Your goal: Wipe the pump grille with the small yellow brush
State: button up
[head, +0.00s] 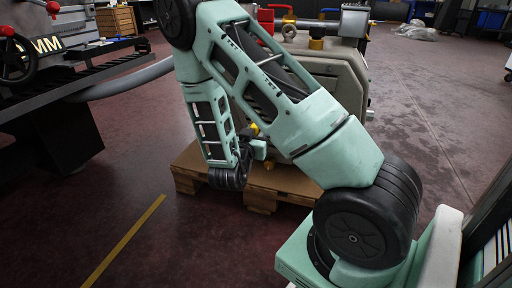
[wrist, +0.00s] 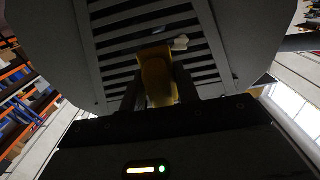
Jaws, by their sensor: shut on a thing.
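My gripper (wrist: 158,92) is shut on the small yellow brush (wrist: 157,72), which sits between its two dark fingers in the wrist view. The pump grille (wrist: 112,58), a panel of dark slots and grey bars, fills the middle of that view beyond the brush. The brush's far end overlaps the grille in the picture; I cannot tell whether it touches. A small pale patch (wrist: 180,43) shows on the grille beside the brush tip. In the head view the beige pump (head: 345,80) stands behind my arm, which hides its grille and most of my gripper.
The pump rests on a wooden pallet (head: 265,190). A dark machine with a handwheel (head: 15,60) stands at the left, and a grey hose (head: 125,85) runs from it towards the pump. The floor is open in front of the pallet, with a yellow line (head: 123,242), and at the right.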

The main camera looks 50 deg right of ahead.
jog(key=shift+d, duration=0.55)
jog(key=shift+x, duration=2.5)
jog(key=shift+x, duration=0.95)
jog(key=s, duration=0.1)
jog(key=s+d, duration=0.1)
jog(key=s, duration=0.1)
jog(key=shift+s+d, duration=0.25)
jog(key=shift+d, duration=0.05)
jog(key=shift+w+a+r+p, duration=0.1)
jog(key=shift+w+a+p, duration=0.15)
jog(key=shift+w, duration=0.75)
jog(key=shift+w+a+r+p, duration=0.1)
jog(key=shift+w+a, duration=0.2)
jog(key=shift+w, duration=0.7)
jog(key=shift+c, duration=0.3)
